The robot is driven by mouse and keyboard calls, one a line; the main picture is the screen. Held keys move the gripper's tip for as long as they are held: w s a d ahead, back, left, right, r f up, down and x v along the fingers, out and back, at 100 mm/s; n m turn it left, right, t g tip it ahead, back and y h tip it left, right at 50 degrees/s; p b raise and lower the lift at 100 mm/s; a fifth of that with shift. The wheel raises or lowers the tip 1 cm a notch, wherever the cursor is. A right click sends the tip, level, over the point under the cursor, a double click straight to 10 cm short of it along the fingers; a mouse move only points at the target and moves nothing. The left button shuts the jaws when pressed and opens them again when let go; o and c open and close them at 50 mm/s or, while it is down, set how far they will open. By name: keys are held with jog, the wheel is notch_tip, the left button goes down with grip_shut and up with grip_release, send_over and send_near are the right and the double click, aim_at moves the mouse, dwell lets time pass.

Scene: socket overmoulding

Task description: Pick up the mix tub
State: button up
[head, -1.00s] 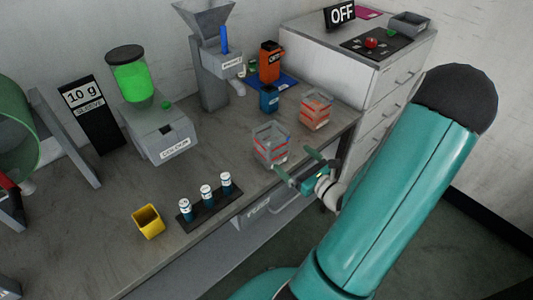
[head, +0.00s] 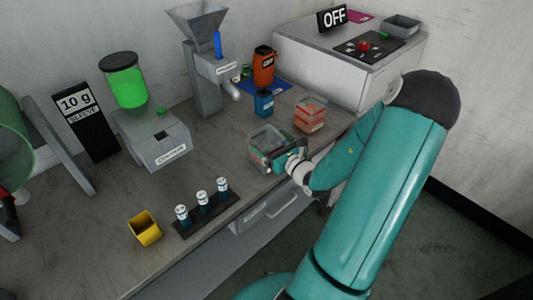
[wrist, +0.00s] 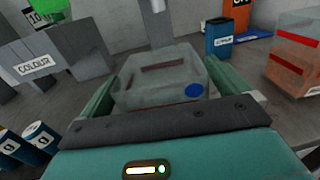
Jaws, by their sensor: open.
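A clear, open-looking tub (head: 265,136) with red bands stands on the bench in front of my gripper. It also shows in the wrist view (wrist: 160,82), with a blue dot on its near face. I take it to be the mix tub, but no label on it is readable. My gripper (head: 271,153) is open, with one green finger on each side of the tub. In the wrist view both fingers (wrist: 170,70) flank its walls; I cannot tell whether they touch. The gripper hides part of the tub's near side in the head view.
A second clear tub (head: 310,115) with orange contents stands close on the right. A blue container (head: 263,104) and an orange one (head: 264,64) stand behind. The grey colour unit (head: 160,140), a vial rack (head: 207,208) and a yellow cup (head: 144,229) are to the left.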

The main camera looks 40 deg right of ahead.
jog(key=shift+w+d, duration=0.1)
jog(key=shift+w, duration=1.05)
jog(key=c, duration=1.1)
jog(key=shift+c, duration=0.2)
jog(key=shift+r, duration=0.2)
